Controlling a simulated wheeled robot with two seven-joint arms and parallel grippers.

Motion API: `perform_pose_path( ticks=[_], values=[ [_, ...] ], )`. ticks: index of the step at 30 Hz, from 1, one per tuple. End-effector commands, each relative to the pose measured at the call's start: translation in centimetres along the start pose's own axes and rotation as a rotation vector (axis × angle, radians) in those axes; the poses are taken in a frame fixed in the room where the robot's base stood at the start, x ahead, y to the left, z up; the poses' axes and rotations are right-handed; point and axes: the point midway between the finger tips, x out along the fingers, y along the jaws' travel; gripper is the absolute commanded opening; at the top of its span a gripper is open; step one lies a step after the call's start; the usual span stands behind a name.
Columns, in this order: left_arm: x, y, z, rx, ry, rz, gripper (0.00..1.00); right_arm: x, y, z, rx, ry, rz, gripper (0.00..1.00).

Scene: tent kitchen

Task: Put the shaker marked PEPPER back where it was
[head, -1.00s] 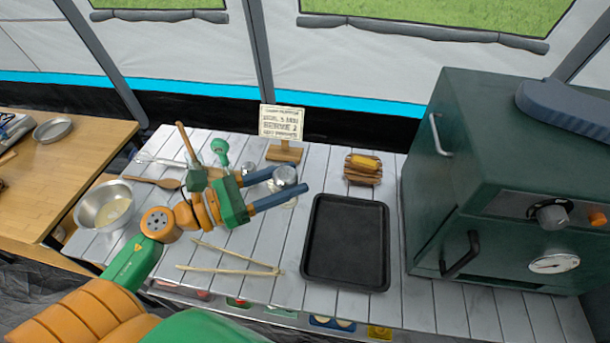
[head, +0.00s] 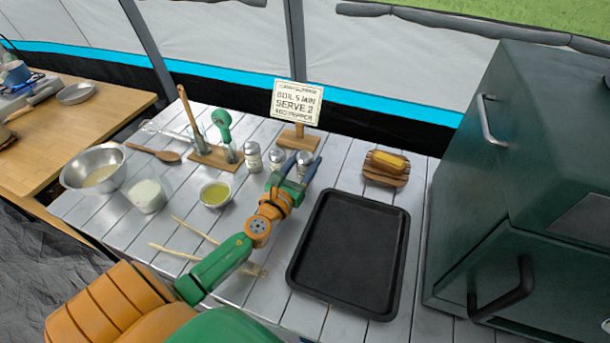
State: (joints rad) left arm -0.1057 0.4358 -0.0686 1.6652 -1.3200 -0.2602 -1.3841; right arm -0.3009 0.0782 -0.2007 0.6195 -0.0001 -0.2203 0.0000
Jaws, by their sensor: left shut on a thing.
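My left gripper (head: 300,168) is shut on a small glass shaker with a metal cap (head: 305,157), near the foot of the sign. Its fingers stand on either side of the shaker and hide much of it. I cannot tell whether its base touches the table. A second shaker (head: 277,157) stands just left of the held one, partly behind a finger. A third shaker (head: 253,158) stands further left, beside the wooden utensil stand. No PEPPER marking is readable on any of them. My right gripper is out of view.
A sign on a wooden foot (head: 297,102) stands behind the shakers. A bowl of yellow-green liquid (head: 215,193), tongs (head: 165,251) and a utensil stand (head: 215,157) are left. A green oven (head: 530,160) stands right.

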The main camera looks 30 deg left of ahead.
Motion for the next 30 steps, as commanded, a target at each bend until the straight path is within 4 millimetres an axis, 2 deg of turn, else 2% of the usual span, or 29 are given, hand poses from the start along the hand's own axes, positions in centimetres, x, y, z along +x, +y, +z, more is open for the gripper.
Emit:
perform_pose_path(
  ticks=[1, 6, 11, 12, 15, 23, 26, 30],
  values=[
    [0.0, 0.0, -1.7, -0.003, 0.000, 0.001, 0.00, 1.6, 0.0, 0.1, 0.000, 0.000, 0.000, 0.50],
    [0.0, 0.0, -1.0, -0.001, -0.001, 0.000, 0.00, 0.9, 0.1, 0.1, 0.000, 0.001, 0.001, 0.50],
    [0.0, 0.0, -1.5, -0.001, -0.001, -0.001, 0.00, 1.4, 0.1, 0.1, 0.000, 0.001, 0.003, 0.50],
    [0.0, 0.0, -1.5, -0.001, 0.000, -0.001, 0.57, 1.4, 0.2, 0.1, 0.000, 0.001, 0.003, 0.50],
    [0.0, 0.0, -1.4, -0.001, 0.000, -0.001, 0.84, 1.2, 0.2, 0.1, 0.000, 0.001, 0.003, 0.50],
    [0.0, 0.0, -1.4, -0.001, 0.000, -0.001, 0.84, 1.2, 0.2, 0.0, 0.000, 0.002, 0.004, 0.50],
    [0.0, 0.0, -0.8, -0.002, 0.000, -0.001, 0.84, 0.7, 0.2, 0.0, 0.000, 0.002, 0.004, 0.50],
    [-1.9, -0.1, -1.2, -0.001, 0.003, -0.003, 0.84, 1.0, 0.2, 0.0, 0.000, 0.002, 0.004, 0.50]
  ],
)
